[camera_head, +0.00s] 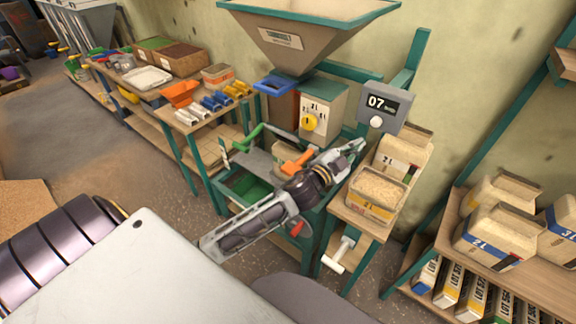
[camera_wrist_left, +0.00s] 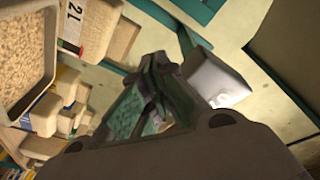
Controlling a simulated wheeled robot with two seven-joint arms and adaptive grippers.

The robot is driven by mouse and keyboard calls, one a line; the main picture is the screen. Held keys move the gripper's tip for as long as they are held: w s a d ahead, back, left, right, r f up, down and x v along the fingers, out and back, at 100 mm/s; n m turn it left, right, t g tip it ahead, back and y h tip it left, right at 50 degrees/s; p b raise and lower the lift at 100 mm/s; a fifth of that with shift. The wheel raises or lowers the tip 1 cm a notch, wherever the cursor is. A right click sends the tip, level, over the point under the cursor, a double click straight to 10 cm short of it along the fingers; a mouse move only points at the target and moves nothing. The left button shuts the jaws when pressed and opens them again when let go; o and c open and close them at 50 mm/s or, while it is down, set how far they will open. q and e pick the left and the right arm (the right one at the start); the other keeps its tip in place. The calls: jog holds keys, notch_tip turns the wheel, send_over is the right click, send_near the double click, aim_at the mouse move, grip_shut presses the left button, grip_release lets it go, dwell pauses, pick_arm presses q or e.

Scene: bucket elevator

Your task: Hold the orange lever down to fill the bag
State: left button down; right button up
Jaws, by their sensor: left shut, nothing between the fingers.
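The orange lever (camera_head: 298,163) sticks out from the front of the green-framed filling machine, just left of my left wrist in the head view. My left gripper (camera_head: 350,152) is shut and empty, its tips to the right of the lever and apart from it, below the display box. My forearm hides part of the machine under the lever.
A green handle (camera_head: 248,135) is left of the lever. Shelves with bags (camera_head: 500,238) stand right; a long workbench (camera_head: 165,98) stands left.

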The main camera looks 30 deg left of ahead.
pick_arm(q)
jog(key=s+d+r+m+h, duration=0.1)
jog(key=d+r+m+h, duration=0.4)
jog(key=r, duration=0.3)
jog(key=s+d+r+m+g+h, duration=0.25)
jog(key=d+m+g+h, duration=0.3)
jog(key=m, duration=0.35)
jog(key=s+d+r+m+g+h, duration=0.1)
jog(key=s+d+m+g+h, duration=0.3)
jog(key=m+g, duration=0.3)
jog(key=a+f+m+g+y, duration=0.5)
jog(key=a+f+m+y, duration=0.2)
jog(key=a+f+y, duration=0.35)
jog(key=a+r+n+g+y, duration=0.1)
jog(key=a+y, duration=0.7)
jog(key=a, duration=1.4)
jog(key=shift+r+n, duration=0.25)
jog(key=shift+n, duration=0.25)
jog(key=shift+a+f, duration=0.1)
jog(key=shift+f, duration=0.05)
